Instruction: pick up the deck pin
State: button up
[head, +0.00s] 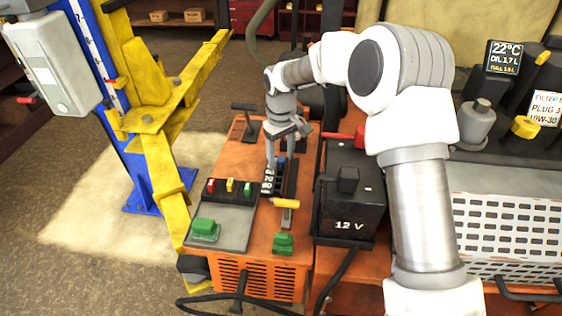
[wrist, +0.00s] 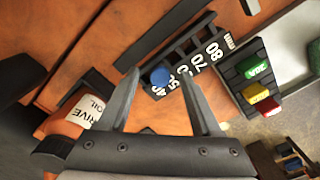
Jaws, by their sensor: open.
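The deck pin appears to be the blue round-topped piece (wrist: 160,76) at the numbered black height scale (wrist: 195,66) on the orange mower deck. In the head view, a small blue spot (head: 281,161) shows there, mostly hidden by my gripper (head: 279,158). In the wrist view, my gripper (wrist: 159,74) is open, and the blue top appears between its two fingertips, nearer the left one. The fingers do not visibly press on it. I cannot tell the remaining height between the fingertips and the pin. The pin's lower part is hidden.
A yellow-handled lever (head: 285,204) stands just in front of the scale. A black 12 V battery (head: 349,200) is close on the right. A panel with coloured switches (head: 230,186) lies on the left. A black T-handle (head: 245,120) stands behind. The yellow and blue lift (head: 150,120) is farther left.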

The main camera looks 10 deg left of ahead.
aim_at(281, 159)
grip_shut()
dwell(0.3)
notch_tip(281, 159, up, 10)
jog(key=b, duration=0.1)
jog(key=shift+b, duration=0.35)
